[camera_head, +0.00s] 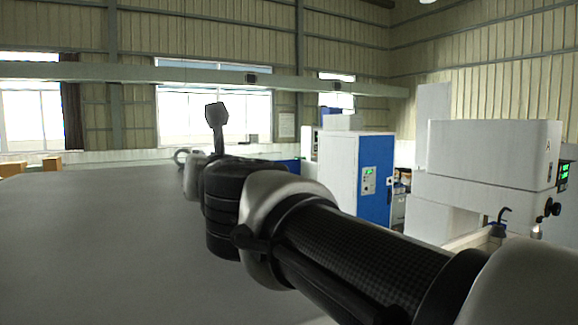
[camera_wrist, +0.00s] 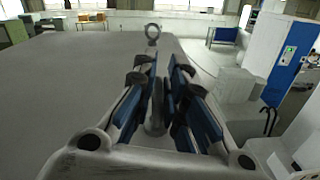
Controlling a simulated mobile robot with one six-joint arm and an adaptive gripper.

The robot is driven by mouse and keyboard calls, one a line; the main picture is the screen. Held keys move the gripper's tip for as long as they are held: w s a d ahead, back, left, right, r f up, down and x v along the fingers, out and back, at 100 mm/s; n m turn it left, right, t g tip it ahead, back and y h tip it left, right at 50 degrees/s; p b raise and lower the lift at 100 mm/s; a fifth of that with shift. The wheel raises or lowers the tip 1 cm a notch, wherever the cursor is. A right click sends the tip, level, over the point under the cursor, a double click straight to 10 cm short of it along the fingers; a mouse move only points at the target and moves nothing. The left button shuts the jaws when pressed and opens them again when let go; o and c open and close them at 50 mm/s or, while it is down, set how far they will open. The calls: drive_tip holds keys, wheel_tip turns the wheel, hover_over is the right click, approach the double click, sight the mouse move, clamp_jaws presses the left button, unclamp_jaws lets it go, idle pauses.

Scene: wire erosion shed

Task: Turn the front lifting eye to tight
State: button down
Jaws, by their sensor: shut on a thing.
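My gripper (camera_wrist: 163,78) is low over a broad grey surface (camera_wrist: 75,80) in the wrist view, with its blue-sided fingers closed around a grey metal piece (camera_wrist: 155,118). I take this to be the front lifting eye; the fingers hide most of it, so its ring and thread cannot be seen. A second grey lifting eye (camera_wrist: 152,33) stands upright beyond the fingertips, apart from them, at the far edge of the surface. In the head view my gripper (camera_head: 192,175) is partly hidden behind my wrist, and a grey ring (camera_head: 182,154) shows just past it.
The grey top (camera_head: 90,215) is otherwise clear to the left. A blue and white cabinet (camera_head: 345,175) and a white machine (camera_head: 490,160) stand to the right. A dark hook-shaped fitting (camera_head: 501,220) rises near that machine. Boxes (camera_wrist: 90,20) stand far back left.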

drive_tip(key=shift+r, duration=0.15)
drive_tip(key=c, duration=2)
unclamp_jaws()
drive_tip(key=shift+c, duration=0.2)
drive_tip(key=o, duration=0.3)
drive_tip(key=shift+s+a, duration=0.1)
drive_tip(key=shift+a, duration=0.15)
drive_tip(key=shift+o, duration=0.2)
drive_tip(key=shift+d, duration=0.15)
drive_tip(key=v, duration=1.2)
